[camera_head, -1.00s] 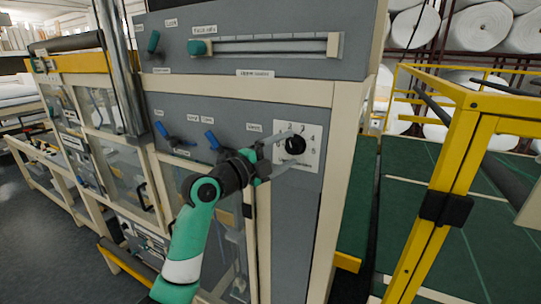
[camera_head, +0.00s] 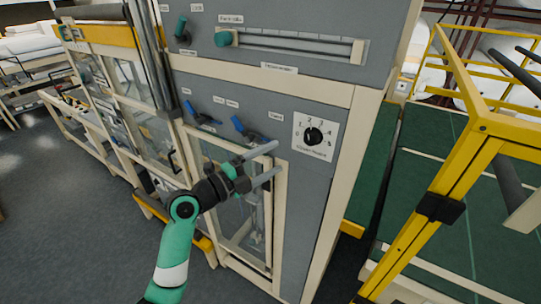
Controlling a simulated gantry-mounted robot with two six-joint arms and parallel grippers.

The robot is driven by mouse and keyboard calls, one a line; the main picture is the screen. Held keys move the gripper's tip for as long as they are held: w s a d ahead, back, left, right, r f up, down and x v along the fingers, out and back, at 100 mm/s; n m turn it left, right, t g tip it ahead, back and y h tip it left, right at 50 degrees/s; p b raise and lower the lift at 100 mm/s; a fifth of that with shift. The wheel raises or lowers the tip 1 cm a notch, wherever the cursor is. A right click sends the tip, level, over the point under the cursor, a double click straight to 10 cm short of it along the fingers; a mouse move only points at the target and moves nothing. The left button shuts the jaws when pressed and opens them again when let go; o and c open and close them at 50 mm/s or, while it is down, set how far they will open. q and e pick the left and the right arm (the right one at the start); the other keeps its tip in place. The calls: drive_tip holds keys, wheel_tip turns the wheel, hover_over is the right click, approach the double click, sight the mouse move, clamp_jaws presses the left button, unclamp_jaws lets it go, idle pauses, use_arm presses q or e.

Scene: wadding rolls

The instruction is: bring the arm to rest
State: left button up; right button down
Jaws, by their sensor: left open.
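My left arm comes up from the bottom in green and white. Its gripper (camera_head: 275,163) is open and empty, with two pale grey fingers pointing up and to the right. In the picture it lies below and left of the black rotary dial (camera_head: 314,136) on its white numbered plate, apart from it. The fingers overlap the cream frame of a glazed door on the grey cabinet panel (camera_head: 300,200). My right gripper is not in view.
Two blue levers (camera_head: 245,128) sit left of the dial. A green slider knob (camera_head: 224,39) is on its track above. A yellow frame (camera_head: 450,170) stands at the right beside a green surface (camera_head: 480,215). Grey floor (camera_head: 70,220) is clear at the lower left.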

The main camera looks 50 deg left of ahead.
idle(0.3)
use_arm(q)
drive_tip(key=w+d+r+m+t+h, duration=0.1)
drive_tip(key=d+r+m+h, duration=0.2)
drive_tip(key=d+r, duration=0.45)
drive_tip(key=w+d+r+m+h, duration=0.2)
drive_tip(key=d+r+h, duration=0.15)
drive_tip(key=d, duration=0.65)
drive_tip(key=s+d+r+n+t+h, duration=0.1)
drive_tip(key=s+d+r, duration=0.25)
drive_tip(key=r, duration=0.25)
drive_tip(key=s+d+r+n+t, duration=0.1)
drive_tip(key=s+d+r, duration=0.1)
drive_tip(key=d+r, duration=0.25)
drive_tip(key=s+a+r+n+t+y, duration=0.3)
drive_tip(key=s+r+n+t+y, duration=0.2)
drive_tip(key=n, duration=1.4)
drive_tip(key=s+r+y, duration=0.1)
drive_tip(key=s+r, duration=0.2)
drive_tip(key=r, duration=0.1)
drive_tip(key=shift+a+r+t+y, duration=0.3)
drive_tip(key=shift+a+r+y, duration=0.05)
drive_tip(key=shift+a, duration=0.05)
drive_tip(key=shift+s, duration=0.1)
